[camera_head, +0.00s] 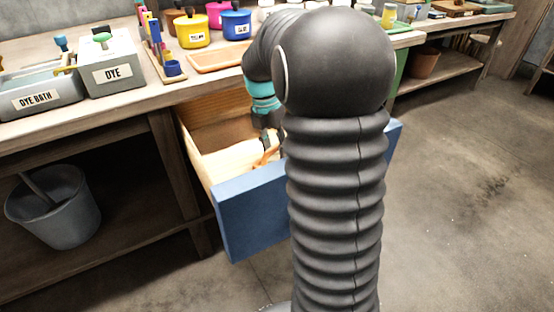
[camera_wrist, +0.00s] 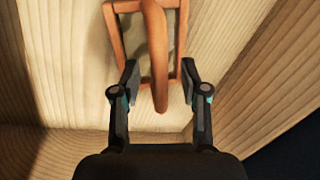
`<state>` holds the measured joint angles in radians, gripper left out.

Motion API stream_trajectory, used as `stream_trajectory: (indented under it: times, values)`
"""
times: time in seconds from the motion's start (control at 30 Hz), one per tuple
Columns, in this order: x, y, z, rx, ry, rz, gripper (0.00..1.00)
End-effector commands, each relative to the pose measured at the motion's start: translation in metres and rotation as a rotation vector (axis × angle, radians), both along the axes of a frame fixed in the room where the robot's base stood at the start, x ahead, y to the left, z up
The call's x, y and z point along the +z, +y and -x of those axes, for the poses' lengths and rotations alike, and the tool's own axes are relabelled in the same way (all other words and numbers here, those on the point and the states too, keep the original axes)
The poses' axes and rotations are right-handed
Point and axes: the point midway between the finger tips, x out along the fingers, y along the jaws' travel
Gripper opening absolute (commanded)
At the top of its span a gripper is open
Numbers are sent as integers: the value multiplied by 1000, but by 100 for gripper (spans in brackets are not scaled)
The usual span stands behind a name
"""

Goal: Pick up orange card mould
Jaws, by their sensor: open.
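The orange card mould (camera_wrist: 157,50) lies in the wooden drawer. In the wrist view it is an orange frame with a raised bar or handle running toward me, its near end between my fingertips. My gripper (camera_wrist: 160,82) is open, with one finger on each side of that bar and a gap on both sides. In the head view a small orange piece of the mould (camera_head: 268,156) shows inside the drawer.
The open drawer has a blue front (camera_head: 252,212) and pale wood walls close around my gripper. The workbench (camera_head: 110,105) above carries a dye box (camera_head: 112,72), a dye bath (camera_head: 38,98) and coloured pots (camera_head: 200,30). A grey bucket (camera_head: 58,210) stands on the lower shelf. Floor at right is clear.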

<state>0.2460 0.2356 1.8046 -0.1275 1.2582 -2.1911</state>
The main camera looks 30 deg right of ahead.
Motion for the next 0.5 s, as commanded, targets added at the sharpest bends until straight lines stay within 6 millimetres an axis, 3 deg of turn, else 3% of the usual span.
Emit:
stream_trajectory:
  times: [0.07,0.23,0.5]
  values:
    - [0,0,0,0,0,0,44]
    - [0,0,0,0,0,0,2]
    - [0,0,0,0,0,0,0]
